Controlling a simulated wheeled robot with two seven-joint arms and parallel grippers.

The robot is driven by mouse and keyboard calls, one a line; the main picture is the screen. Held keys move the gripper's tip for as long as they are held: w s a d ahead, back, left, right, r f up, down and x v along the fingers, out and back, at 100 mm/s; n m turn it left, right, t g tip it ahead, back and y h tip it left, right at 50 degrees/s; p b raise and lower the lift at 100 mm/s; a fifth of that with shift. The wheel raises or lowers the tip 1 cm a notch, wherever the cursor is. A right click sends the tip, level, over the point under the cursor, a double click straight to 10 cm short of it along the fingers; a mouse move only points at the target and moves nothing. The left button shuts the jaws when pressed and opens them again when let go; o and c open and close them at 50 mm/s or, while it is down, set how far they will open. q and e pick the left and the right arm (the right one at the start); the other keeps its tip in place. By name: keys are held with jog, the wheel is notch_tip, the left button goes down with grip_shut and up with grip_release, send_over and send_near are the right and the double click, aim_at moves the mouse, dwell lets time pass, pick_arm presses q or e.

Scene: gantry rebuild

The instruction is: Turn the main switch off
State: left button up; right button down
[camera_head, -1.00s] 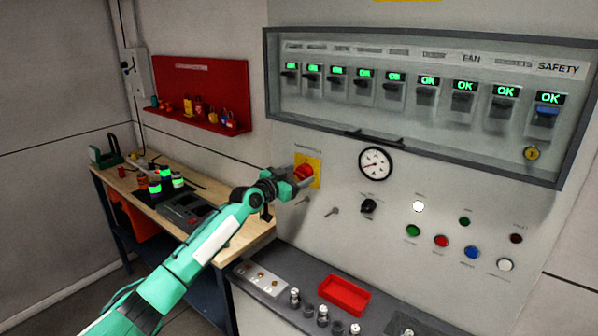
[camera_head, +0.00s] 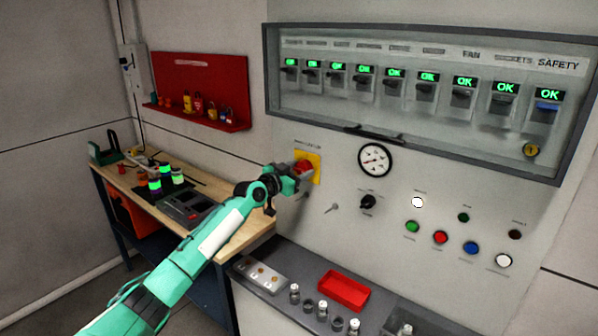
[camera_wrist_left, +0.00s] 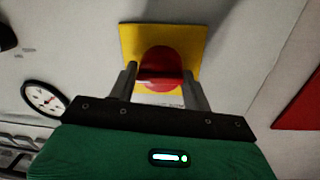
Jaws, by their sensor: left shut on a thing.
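The main switch is a red knob (camera_head: 304,167) on a yellow square plate (camera_head: 316,172) on the grey panel, left of the round gauge. My left gripper (camera_head: 299,176) is at the knob, its fingers partly covering it in the head view. In the left wrist view the red knob (camera_wrist_left: 161,68) sits between the two grey fingers of my left gripper (camera_wrist_left: 161,84), in front of the yellow plate (camera_wrist_left: 190,42). The gripper is shut on the knob. The knob's exact turn angle is hard to tell. My right gripper is not in view.
A glazed breaker cabinet (camera_head: 345,128) with several green-lit switches spans the panel above. The gauge (camera_head: 374,160), a black selector (camera_head: 368,202) and coloured buttons lie to the right. A wooden bench (camera_head: 125,178) stands left. A red tray (camera_head: 343,291) sits on the ledge below.

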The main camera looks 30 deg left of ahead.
pick_arm(q)
jog(key=shift+n+b, duration=0.5)
jog(key=shift+n, duration=0.3)
jog(key=n+b, duration=0.1)
jog(key=n, duration=0.1)
jog(key=shift+a+n, duration=0.1)
jog(key=shift+n, duration=1.1)
jog(key=n, duration=0.2)
jog(key=shift+n+t, duration=0.3)
jog(key=shift+n, duration=0.1)
jog(key=shift+n+y, duration=0.3)
jog(key=shift+n, duration=0.7)
jog(key=n+p, duration=0.1)
jog(key=n, duration=0.1)
jog(key=shift+n, duration=0.4)
jog(key=n+p, duration=0.1)
jog(key=n, duration=0.2)
jog(key=shift+f+y+p, duration=0.15)
jog(key=shift+y+p, duration=0.15)
jog(key=shift+f+n+p, duration=0.1)
jog(key=shift+n+p, duration=0.3)
jog(key=shift+n, duration=0.6)
jog(key=shift+f, duration=0.1)
